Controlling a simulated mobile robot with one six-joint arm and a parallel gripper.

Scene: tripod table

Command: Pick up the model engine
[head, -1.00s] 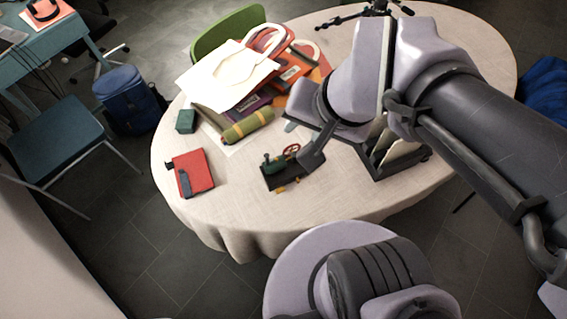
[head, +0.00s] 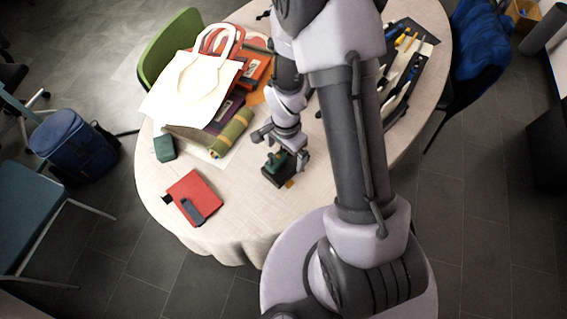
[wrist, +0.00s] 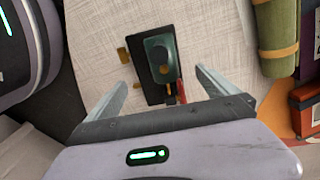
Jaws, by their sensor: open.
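The model engine (head: 277,163) is a small green machine on a dark rectangular base, standing upright on the round table's cloth near the table's front. In the wrist view the model engine (wrist: 158,62) shows from above, its green body and a red part at its side on the black base. My gripper (head: 283,143) is just above it in the head view and hides part of it. In the wrist view my gripper's fingers (wrist: 160,85) are spread wide, one on each side of the base's near end, with nothing between them held.
A red notebook (head: 188,194) and a small green box (head: 164,148) lie to the left. A green-and-yellow roll (head: 233,131) and a pile of books with a white bag (head: 190,90) lie behind. A black tray of tools (head: 408,65) is at the right. Bare cloth surrounds the engine.

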